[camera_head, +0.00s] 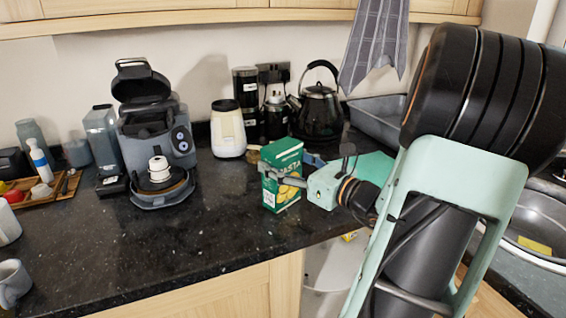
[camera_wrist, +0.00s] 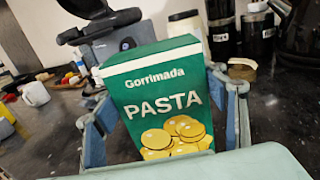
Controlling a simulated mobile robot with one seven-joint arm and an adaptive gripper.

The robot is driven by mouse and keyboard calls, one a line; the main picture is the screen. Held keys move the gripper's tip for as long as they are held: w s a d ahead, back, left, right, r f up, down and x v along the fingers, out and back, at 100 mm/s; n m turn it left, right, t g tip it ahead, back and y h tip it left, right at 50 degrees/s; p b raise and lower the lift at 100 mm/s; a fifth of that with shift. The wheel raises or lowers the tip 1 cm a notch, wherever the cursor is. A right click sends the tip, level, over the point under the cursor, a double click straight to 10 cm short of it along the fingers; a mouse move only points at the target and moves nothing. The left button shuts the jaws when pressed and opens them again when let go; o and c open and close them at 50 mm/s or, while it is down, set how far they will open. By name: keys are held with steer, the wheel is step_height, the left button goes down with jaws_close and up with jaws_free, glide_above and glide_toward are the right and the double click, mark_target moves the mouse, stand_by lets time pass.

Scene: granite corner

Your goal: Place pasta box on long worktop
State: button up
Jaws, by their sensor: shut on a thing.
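The pasta box (camera_head: 282,176) is a green carton with a white top edge, a "PASTA" label and yellow round shapes printed on it. It is upright over the dark speckled worktop (camera_head: 165,238), near its front right part; I cannot tell whether its base touches the surface. My gripper (camera_head: 285,172) is shut on the box, coming from the right. In the wrist view the box (camera_wrist: 158,92) fills the middle, between my gripper's two blue-padded fingers (camera_wrist: 160,115). The lower part of the box is hidden there.
A grey coffee machine (camera_head: 155,140) stands left of the box. A cream jar (camera_head: 228,130), dark canisters (camera_head: 246,95) and a black kettle (camera_head: 319,108) stand behind it. A sink (camera_head: 535,215) lies at the right. The worktop's front middle is clear.

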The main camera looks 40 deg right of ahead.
steer(key=shift+f, duration=0.1)
steer(key=o, duration=1.7)
steer(key=shift+f, duration=0.1)
steer(key=shift+s+r, duration=0.1)
steer(key=shift+r, duration=0.15)
steer(key=s, duration=0.4)
steer(key=s+d+p, duration=0.1)
steer(key=s, duration=0.6)
steer(key=shift+s+d, duration=0.35)
steer(key=shift+d, duration=0.05)
